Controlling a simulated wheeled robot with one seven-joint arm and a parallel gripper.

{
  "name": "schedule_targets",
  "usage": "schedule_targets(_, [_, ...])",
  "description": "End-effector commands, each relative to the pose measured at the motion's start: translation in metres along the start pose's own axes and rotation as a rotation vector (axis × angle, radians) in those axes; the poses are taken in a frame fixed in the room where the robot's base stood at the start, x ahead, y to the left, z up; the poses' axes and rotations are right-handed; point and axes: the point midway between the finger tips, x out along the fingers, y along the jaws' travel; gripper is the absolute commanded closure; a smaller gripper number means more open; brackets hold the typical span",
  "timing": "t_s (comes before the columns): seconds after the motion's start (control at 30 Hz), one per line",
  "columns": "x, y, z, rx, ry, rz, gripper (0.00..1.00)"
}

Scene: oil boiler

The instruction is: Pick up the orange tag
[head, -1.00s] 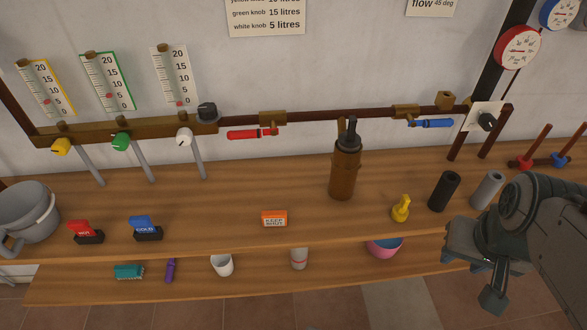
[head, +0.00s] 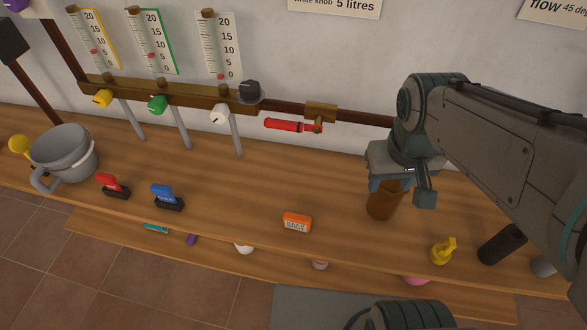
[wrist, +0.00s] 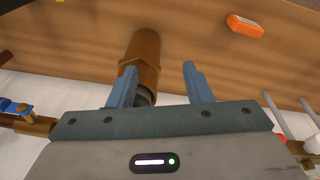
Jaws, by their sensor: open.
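The orange tag (head: 297,222) lies on the wooden bench near its front edge, its white printed face toward me. It also shows in the wrist view (wrist: 245,26) at the upper right, beyond the fingers and apart from them. My gripper (head: 388,185) is right of the tag in the head view, in front of or over the brown cylinder. In the wrist view my gripper (wrist: 158,85) has its two blue fingers spread, with nothing held between them. The brown cylinder (wrist: 140,50) shows just past the left finger; I cannot tell whether they touch.
The brown cylinder (head: 381,205) stands upright close to my gripper. Blue (head: 167,197) and red (head: 113,186) handled blocks sit left of the tag. The bench between the blue block and the tag is clear.

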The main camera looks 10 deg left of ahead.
Motion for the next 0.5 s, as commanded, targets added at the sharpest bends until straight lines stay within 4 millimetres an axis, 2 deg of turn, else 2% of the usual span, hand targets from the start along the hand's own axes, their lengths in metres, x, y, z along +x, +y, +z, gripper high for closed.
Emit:
schedule_targets(0.1, [0.010, -0.040, -0.022, -0.279, -0.104, 0.012, 0.55])
schedule_targets(0.23, [0.021, -0.092, -0.040, -0.608, -0.218, 0.035, 0.55])
schedule_targets(0.4, [0.035, -0.157, -0.047, -0.967, -0.342, 0.067, 0.55])
schedule_targets(0.5, [0.041, -0.186, -0.046, -1.112, -0.393, 0.083, 0.55])
